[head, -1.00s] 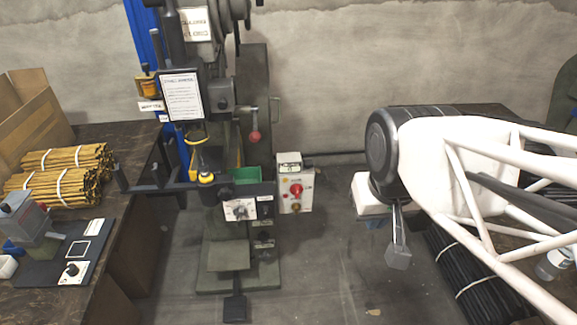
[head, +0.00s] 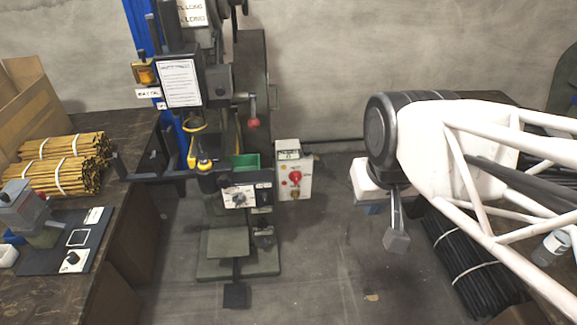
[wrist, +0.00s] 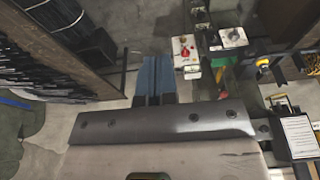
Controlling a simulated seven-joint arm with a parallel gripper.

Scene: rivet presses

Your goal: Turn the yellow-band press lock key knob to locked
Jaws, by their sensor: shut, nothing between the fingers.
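A tall dark press (head: 248,85) stands against the back wall, with yellow parts (head: 203,164) low on its column. Its front carries a white panel with a dial-like knob (head: 239,197), which also shows in the wrist view (wrist: 233,37). Beside it is a pale control box (head: 294,182) with a red knob (head: 295,176); the box also shows in the wrist view (wrist: 187,56). I cannot tell which knob is the lock key or how it is set. My gripper (wrist: 153,74) is shut and empty, apart from the press and to its right in the head view.
A bench at left holds bundled yellow rods (head: 62,162), a cardboard box (head: 25,105) and a small grey press (head: 35,213) with its own knob (head: 71,258). Dark bundled rods (head: 470,268) lie at right.

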